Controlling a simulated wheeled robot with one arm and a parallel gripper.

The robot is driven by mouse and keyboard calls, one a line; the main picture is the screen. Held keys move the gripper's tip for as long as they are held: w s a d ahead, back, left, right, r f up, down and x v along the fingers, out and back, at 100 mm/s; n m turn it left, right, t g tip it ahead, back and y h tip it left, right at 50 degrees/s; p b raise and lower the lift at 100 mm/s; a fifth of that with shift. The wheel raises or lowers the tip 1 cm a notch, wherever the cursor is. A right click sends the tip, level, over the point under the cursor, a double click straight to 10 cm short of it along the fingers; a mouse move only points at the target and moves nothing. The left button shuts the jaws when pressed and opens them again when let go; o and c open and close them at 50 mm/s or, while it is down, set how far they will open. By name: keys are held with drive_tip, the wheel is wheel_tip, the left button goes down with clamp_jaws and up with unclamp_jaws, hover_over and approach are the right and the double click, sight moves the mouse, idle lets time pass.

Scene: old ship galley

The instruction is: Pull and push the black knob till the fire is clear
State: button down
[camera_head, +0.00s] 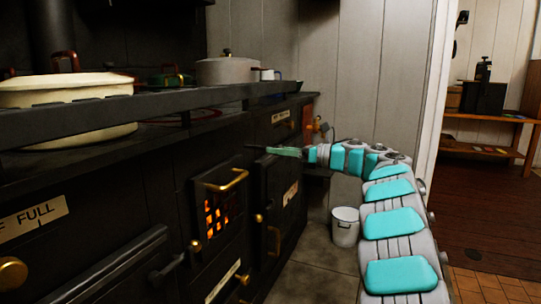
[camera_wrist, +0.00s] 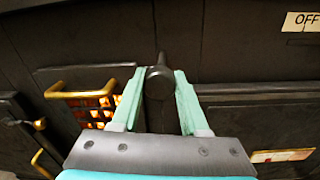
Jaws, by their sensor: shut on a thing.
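The black knob (camera_wrist: 160,84) shows in the wrist view as a dark round end on a rod that runs into the dark stove front. My gripper (camera_wrist: 159,78) has one teal finger on each side of the knob and is shut on it. In the head view my gripper (camera_head: 284,151) reaches in from the right to the stove front, and a thin dark rod shows at its tips. The fire (camera_head: 215,217) glows orange behind a barred grate, below and left of my gripper. It also shows in the wrist view (camera_wrist: 104,100), partly hidden by the left finger.
A brass handle (camera_head: 226,181) runs above the fire grate. The stove's shelf rail (camera_head: 150,112) juts out at the left, with a cream pot (camera_head: 66,92) and a grey pot (camera_head: 226,71) behind it. A white bucket (camera_head: 345,226) stands on the floor below my arm.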

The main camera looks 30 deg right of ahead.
drive_tip(key=shift+c, duration=2.2)
unclamp_jaws()
drive_tip(key=v, duration=0.7)
drive_tip(key=shift+s+d, duration=0.2)
drive_tip(key=shift+s, duration=0.05)
